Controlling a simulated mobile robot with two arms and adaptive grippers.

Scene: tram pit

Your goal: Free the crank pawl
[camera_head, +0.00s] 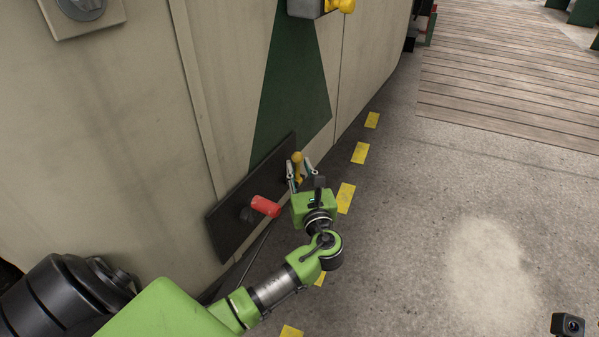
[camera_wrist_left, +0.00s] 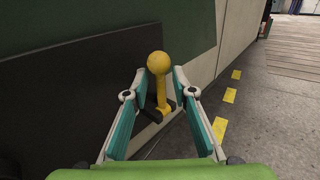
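A yellow lever with a ball knob (camera_head: 297,158), which looks like the crank pawl, stands out from a dark plate (camera_head: 232,222) low on the tram's side. It also shows in the left wrist view (camera_wrist_left: 157,63), with its stem running down to a yellow foot. A red handle (camera_head: 265,206), apparently the crank's, sticks out from the same plate, left of the lever. My left gripper (camera_head: 303,171) is open, with one finger on each side of the lever. In the left wrist view, gaps show between the stem and both fingers (camera_wrist_left: 159,76). My right gripper is not in view.
The beige tram wall (camera_head: 130,130) with a green stripe (camera_head: 290,95) rises beside my left arm. Another yellow-handled fitting (camera_head: 318,6) is higher up. Yellow floor marks (camera_head: 346,198) run along the wall.

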